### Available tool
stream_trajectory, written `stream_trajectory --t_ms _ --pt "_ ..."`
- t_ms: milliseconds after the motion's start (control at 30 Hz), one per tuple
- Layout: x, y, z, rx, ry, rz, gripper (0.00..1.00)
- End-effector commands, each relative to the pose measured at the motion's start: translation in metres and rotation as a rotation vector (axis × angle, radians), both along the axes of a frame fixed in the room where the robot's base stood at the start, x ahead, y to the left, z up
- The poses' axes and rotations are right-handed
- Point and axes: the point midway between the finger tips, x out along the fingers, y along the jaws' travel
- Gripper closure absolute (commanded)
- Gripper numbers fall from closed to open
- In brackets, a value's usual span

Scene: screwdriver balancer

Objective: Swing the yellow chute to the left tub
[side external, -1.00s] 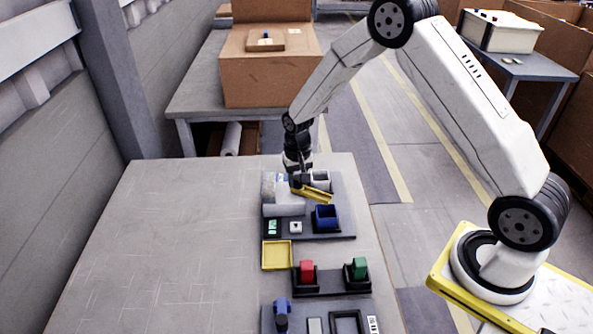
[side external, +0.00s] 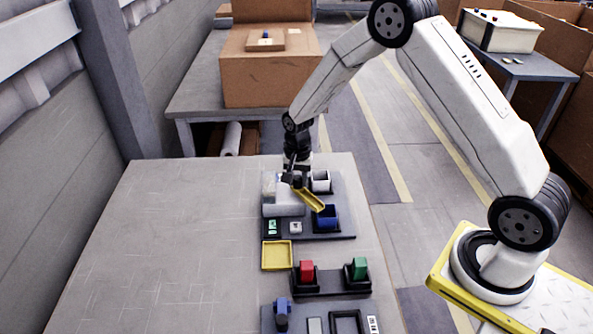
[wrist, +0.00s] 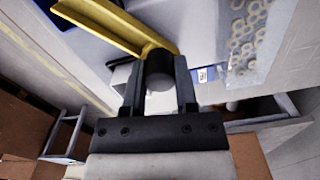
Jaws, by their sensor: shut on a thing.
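The yellow chute (side external: 310,200) slopes down to the right from below my gripper (side external: 297,181); its free end is at the back edge of the blue tub (side external: 327,219). A white tub (side external: 321,182) stands behind it, to the right of my gripper. In the wrist view my gripper (wrist: 159,88) is shut on a dark round knob (wrist: 160,63) at the inner end of the chute (wrist: 115,22). The fingers hide part of the knob.
A clear bag of nuts (wrist: 243,35) lies close beside my gripper. A grey roller (side external: 284,210), a green switch (side external: 273,227) and a yellow tray (side external: 277,255) are nearer. The table's left side is clear.

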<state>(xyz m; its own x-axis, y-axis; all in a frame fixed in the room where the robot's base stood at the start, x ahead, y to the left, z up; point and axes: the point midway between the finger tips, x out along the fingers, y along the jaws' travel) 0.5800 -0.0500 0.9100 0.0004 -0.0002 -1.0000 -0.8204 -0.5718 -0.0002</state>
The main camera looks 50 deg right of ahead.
Motion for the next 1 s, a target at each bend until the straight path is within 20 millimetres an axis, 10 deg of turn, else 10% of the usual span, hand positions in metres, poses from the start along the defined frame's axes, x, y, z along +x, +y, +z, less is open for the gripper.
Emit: stream_trajectory --t_ms 100,133,233,1000 --pt "-0.001 0.001 -0.001 0.002 0.005 0.001 1.0" --pt "-0.001 0.001 -0.001 0.002 0.005 0.001 0.54" --pt "-0.001 0.001 -0.001 0.001 0.003 0.001 0.28" --pt "0.0 0.0 0.034 0.0 -0.001 0.002 0.28"
